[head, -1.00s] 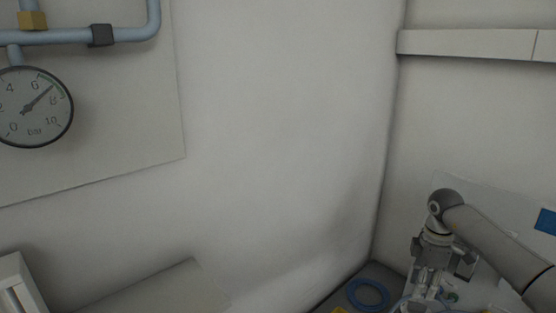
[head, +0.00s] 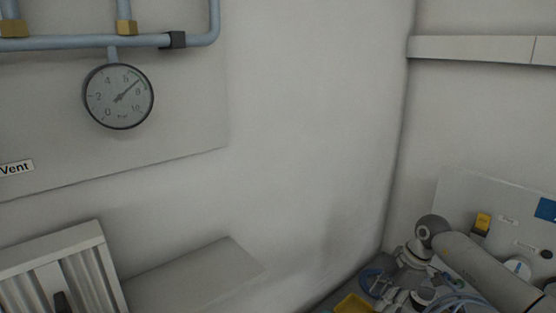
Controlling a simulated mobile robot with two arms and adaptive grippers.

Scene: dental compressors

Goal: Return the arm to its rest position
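My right arm comes in from the right edge in the head view, with a round grey joint above its wrist. My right gripper (head: 396,294) is low in the bottom right corner, among the things on the surface there. Its fingers are small and partly hidden, so I cannot tell whether they are open or shut. I see nothing clearly held in it. My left arm and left gripper are not in view.
A round pressure gauge (head: 119,96) hangs under blue pipes (head: 90,43) on the left wall panel. A ribbed grey unit (head: 70,275) stands lower left. Blue hose (head: 370,280) and a yellow item (head: 354,304) lie near the gripper. The middle wall is bare.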

